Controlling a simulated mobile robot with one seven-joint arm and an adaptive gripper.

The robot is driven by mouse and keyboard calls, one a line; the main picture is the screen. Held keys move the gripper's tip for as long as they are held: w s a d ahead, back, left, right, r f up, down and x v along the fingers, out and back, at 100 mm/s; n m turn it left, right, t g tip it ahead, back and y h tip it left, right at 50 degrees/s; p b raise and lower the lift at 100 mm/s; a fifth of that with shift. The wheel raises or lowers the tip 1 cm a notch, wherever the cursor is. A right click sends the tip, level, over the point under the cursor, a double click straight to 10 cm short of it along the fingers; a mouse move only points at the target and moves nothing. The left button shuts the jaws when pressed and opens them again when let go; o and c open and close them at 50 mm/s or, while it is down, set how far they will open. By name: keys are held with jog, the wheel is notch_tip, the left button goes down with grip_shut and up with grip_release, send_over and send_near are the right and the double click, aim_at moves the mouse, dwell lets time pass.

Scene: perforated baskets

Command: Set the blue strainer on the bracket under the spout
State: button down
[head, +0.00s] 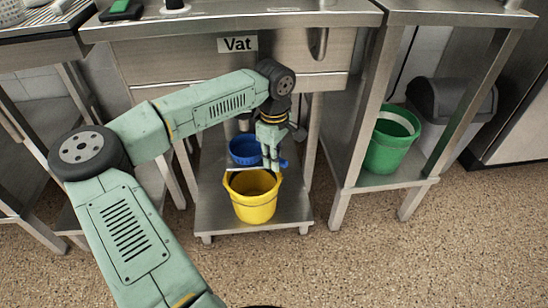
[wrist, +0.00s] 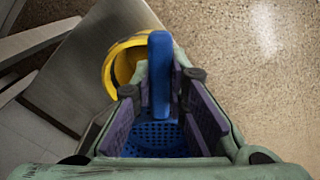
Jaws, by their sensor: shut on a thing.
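The blue strainer (head: 243,151) hangs from my gripper (head: 271,163) above the back of the yellow bucket (head: 254,204) in the head view. My gripper covers its right side. In the wrist view my gripper is shut on the upright blue handle, and the strainer's perforated bowl (wrist: 152,140) shows between the fingers. The strainer looks roughly level. The spout is a small pale piece (head: 243,125) below the vat front, just behind and above the strainer. I cannot clearly make out the bracket.
The bucket stands on a low steel shelf (head: 215,215) between table legs. A green bucket (head: 388,150) stands on the shelf to the right, beside a grey bin (head: 450,105). The vat front (head: 200,60) is close above my wrist. The speckled floor ahead is clear.

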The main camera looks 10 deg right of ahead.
jog(key=shift+f, duration=0.35)
jog(key=c, duration=1.5)
grip_release()
